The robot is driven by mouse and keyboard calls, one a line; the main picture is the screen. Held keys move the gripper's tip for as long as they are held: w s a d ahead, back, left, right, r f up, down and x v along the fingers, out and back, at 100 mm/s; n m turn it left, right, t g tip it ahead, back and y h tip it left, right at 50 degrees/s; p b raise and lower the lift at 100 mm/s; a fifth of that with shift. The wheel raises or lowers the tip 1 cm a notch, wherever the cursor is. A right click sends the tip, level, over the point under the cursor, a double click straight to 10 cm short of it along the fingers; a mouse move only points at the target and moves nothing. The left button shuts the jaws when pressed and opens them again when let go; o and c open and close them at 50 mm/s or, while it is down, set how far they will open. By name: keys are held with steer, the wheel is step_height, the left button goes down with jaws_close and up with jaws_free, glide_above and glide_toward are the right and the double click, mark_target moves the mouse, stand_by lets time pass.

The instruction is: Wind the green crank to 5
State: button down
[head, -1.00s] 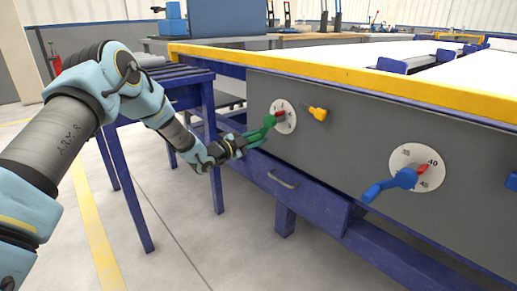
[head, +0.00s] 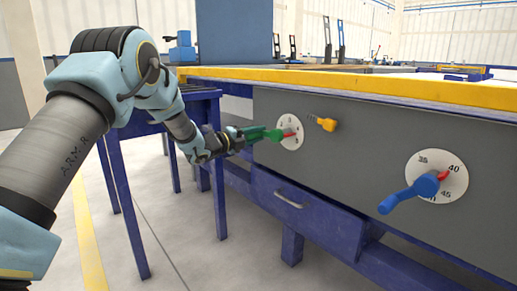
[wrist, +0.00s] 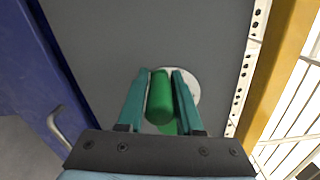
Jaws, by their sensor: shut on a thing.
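The green crank (head: 274,135) is on the grey front panel, in front of a small white dial (head: 291,144). Its red pointer (head: 290,133) points right and slightly up; the dial's numerals are too small to read surely. The crank's handle reaches out to the left, nearly level. My gripper (head: 253,133) is shut on the green handle. In the wrist view the green handle (wrist: 160,96) lies between the two teal fingers of my gripper (wrist: 162,78), with the white dial (wrist: 190,82) partly hidden behind them.
A yellow knob (head: 326,124) sits just right of the dial. A blue crank (head: 410,190) with a larger dial (head: 452,178) is further right. A blue drawer (head: 310,212) with a metal handle is below. A blue side table (head: 115,190) stands left, near my arm.

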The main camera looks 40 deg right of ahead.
mark_target(259, 133)
steer(key=r+m+b, duration=0.1)
steer(key=m, duration=0.1)
steer(key=m+b, duration=0.1)
steer(key=b, duration=0.1)
steer(key=shift+s+r+m+b, duration=0.15)
steer(key=shift+r+m+b, duration=0.15)
steer(key=shift+r+m, duration=0.1)
steer(key=shift+s+r+m+b, duration=0.2)
steer(key=shift+r+m+b, duration=0.4)
steer(key=shift+m+b, duration=0.35)
steer(key=shift+s+r+m+b, duration=0.2)
steer(key=shift+r+m+b, duration=0.4)
steer(key=shift+m+b, duration=0.3)
steer(key=c, duration=0.6)
jaws_free()
steer(key=shift+r, duration=0.15)
steer(key=shift+c, duration=0.2)
steer(key=a+p, duration=0.3)
steer(key=a, duration=0.8)
steer(key=shift+w, duration=0.3)
steer(key=shift+d, duration=0.1)
